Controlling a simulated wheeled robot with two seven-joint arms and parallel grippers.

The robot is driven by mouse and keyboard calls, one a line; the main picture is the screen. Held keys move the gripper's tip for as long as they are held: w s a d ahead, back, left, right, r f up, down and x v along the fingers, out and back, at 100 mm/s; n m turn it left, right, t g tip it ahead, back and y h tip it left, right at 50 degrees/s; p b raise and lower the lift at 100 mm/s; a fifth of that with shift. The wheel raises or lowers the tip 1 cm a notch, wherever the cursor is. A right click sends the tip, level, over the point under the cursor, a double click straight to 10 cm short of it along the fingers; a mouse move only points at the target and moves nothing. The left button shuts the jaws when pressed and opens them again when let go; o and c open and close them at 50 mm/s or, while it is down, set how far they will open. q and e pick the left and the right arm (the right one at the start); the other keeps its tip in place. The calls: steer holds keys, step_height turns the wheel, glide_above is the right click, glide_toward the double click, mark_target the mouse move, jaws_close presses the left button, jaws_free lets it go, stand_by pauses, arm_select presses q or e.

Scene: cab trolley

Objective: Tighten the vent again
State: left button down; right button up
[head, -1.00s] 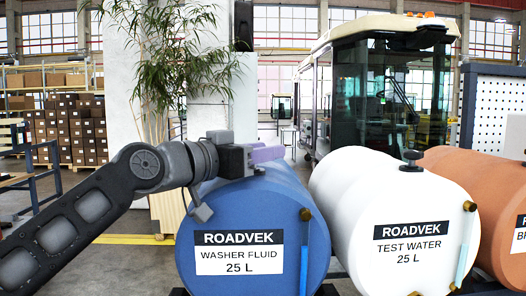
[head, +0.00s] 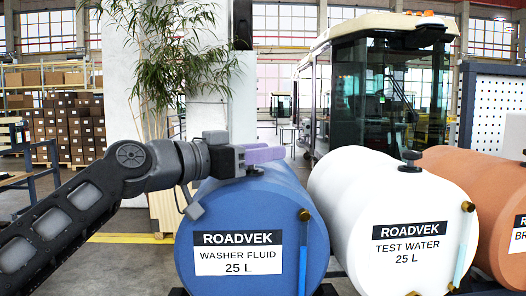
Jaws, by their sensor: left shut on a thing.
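My left gripper (head: 266,155) is at the top of the blue washer fluid tank (head: 215,225), its purple fingers level and shut on that tank's vent. Only a small dark lower part of the vent (head: 255,171) shows below the fingers; the fingers hide its cap. The vent sits on top of the tank, and how far it is turned cannot be seen. My right gripper is not in view.
A white test water tank (head: 345,205) with its own dark vent (head: 410,162) stands right of the blue one. A brown tank (head: 470,175) is farther right. A plant (head: 165,55) and a glazed cab (head: 375,90) stand behind.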

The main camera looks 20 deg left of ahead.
arm_select(q)
steer(key=c, duration=0.9)
jaws_free()
steer(key=shift+c, duration=0.2)
steer(key=shift+s+a+f, duration=0.1)
steer(key=shift+s+a, duration=0.2)
steer(key=shift+s, duration=0.15)
steer(key=b+v, duration=0.1)
steer(key=v, duration=0.5)
steer(key=shift+s+a+b, duration=0.15)
steer(key=shift+s+b, duration=0.25)
